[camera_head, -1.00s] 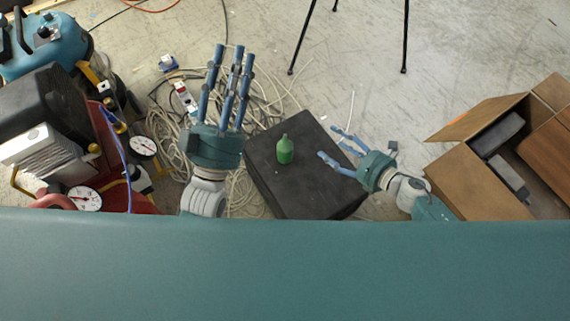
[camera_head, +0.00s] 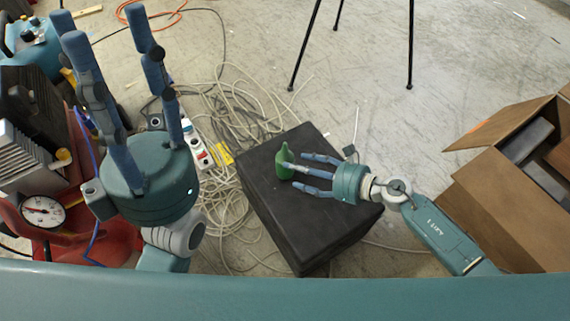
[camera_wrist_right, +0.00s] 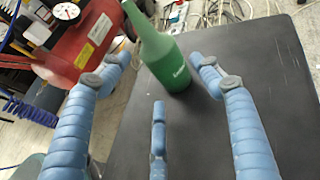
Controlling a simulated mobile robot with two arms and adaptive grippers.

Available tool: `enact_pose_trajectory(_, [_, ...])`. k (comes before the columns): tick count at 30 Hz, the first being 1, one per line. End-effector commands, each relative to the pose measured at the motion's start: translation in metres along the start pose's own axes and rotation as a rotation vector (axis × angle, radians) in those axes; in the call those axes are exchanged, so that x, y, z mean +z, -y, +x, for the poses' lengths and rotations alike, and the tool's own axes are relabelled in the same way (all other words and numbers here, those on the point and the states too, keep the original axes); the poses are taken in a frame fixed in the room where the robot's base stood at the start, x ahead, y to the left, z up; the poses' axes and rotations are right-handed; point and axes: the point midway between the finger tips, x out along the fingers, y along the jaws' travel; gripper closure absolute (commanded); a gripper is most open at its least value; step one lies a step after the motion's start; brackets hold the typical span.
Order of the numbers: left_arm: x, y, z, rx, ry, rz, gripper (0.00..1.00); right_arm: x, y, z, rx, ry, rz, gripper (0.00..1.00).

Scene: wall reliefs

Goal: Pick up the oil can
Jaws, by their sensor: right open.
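The oil can is a green bottle with a narrow neck (camera_head: 284,163). It stands on a black box (camera_head: 290,230) in the head view. In the right wrist view the green bottle (camera_wrist_right: 165,60) stands just ahead of the fingertips, with white lettering on its side. My right gripper (camera_head: 304,172) is open, its blue fingers reaching toward the bottle from the right. In the wrist view its fingers (camera_wrist_right: 165,85) spread to either side of the bottle's near face; contact cannot be told. My left gripper (camera_head: 115,50) is raised at the left, fingers extended and apart, empty.
A cardboard box (camera_head: 510,190) stands open at the right. Tripod legs (camera_head: 410,45) stand behind. Tangled pale cables (camera_head: 240,110) and a power strip (camera_head: 198,145) lie left of the black box. A red machine with a gauge (camera_head: 42,210) is at the far left.

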Motion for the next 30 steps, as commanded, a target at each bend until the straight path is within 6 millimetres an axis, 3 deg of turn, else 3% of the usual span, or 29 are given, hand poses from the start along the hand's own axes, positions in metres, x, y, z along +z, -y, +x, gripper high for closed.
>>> enact_pose_trajectory(9, [0.001,-0.001,0.007,0.022,-0.056,0.008,0.6,-0.007,-0.002,0.045,0.0,0.003,0.001,0.36])
enact_pose_trajectory(18, [0.002,-0.001,0.01,0.024,-0.06,0.008,0.6,-0.007,-0.002,0.049,0.0,0.0,0.001,0.36])
enact_pose_trajectory(25, [0.001,-0.002,0.01,0.025,-0.06,0.008,0.6,-0.007,-0.002,0.049,0.0,0.0,0.001,0.79])
enact_pose_trajectory(30, [0.001,-0.002,0.01,0.025,-0.061,0.008,0.6,-0.006,-0.002,0.049,0.0,0.001,0.001,0.79])
